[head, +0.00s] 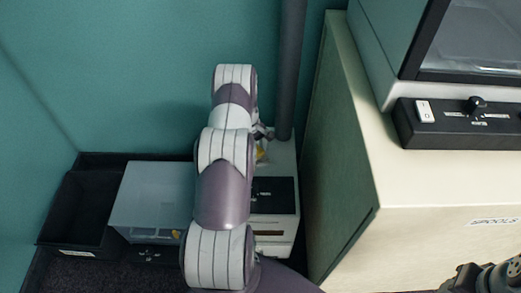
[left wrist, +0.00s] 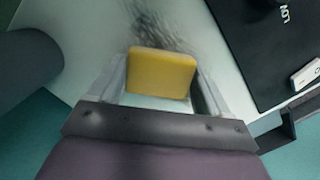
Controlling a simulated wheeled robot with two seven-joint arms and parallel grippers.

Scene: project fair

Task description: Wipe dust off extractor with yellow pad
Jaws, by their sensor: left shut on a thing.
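The extractor (head: 284,152) is a pale box with a black panel on top, low against the teal wall beside a grey pipe. My left arm hides part of it in the head view. In the left wrist view its pale top (left wrist: 85,45) carries a dark smear of dust (left wrist: 165,28). My left gripper (left wrist: 163,78) is shut on the yellow pad (left wrist: 161,73), just short of the dust; whether the pad touches the top is unclear. A sliver of the pad (head: 261,155) shows in the head view. My right gripper (head: 488,279) is partly in view at the bottom right corner, its jaws unclear.
The grey pipe (head: 290,70) rises at the extractor's back and shows in the left wrist view (left wrist: 27,68). A tall cabinet (head: 425,185) stands close on the right, bearing a machine with a black control strip (head: 455,132). A translucent bin (head: 150,195) and black tray (head: 75,212) sit left.

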